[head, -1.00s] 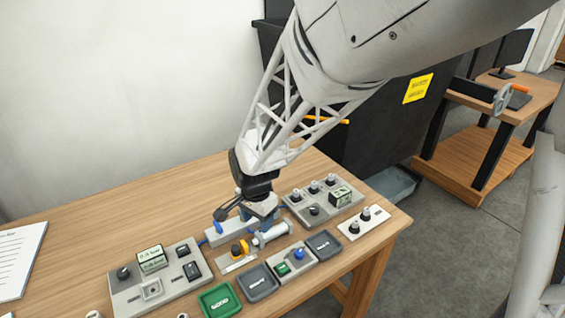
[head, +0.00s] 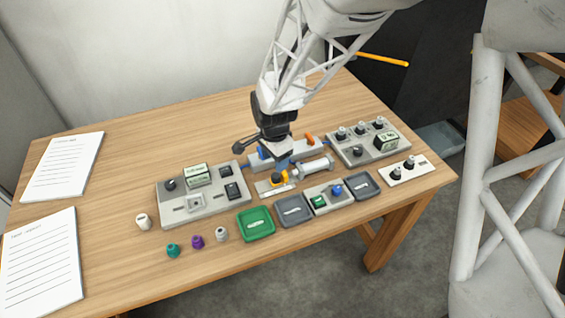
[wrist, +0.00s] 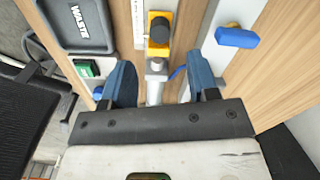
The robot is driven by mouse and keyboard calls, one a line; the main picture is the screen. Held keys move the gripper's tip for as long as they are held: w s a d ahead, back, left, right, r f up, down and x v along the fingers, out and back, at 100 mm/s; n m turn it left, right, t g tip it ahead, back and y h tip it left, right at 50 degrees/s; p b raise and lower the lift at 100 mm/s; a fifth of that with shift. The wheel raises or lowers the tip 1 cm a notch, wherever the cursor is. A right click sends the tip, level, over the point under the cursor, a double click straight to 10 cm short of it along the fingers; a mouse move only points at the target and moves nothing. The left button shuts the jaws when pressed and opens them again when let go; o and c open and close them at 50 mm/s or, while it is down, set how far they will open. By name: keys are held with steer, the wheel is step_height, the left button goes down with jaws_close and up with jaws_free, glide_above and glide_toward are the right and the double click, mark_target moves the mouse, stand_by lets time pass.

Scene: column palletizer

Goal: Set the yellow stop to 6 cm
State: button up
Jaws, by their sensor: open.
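The yellow stop (head: 274,184) with a black knob sits on a pale scale strip (head: 264,189), at the left end of a silver-white cylinder (head: 316,168). In the wrist view the stop (wrist: 158,17) is beyond the fingertips, near the top middle. My gripper (wrist: 163,70) is open, its two blue fingers apart on either side of the cylinder's rod end. No finger visibly touches the stop. In the head view my gripper (head: 283,160) is just above and behind the stop. The scale markings are too small to read.
A grey block with a blue lever (wrist: 236,38) lies beside the strip. The WASTE tray (wrist: 77,22) and green button (wrist: 86,67) are on the other side. A green tray (head: 256,224) and control panel (head: 204,194) stand left.

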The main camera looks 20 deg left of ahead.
mark_target(275, 175)
steer(key=shift+f, duration=3.8)
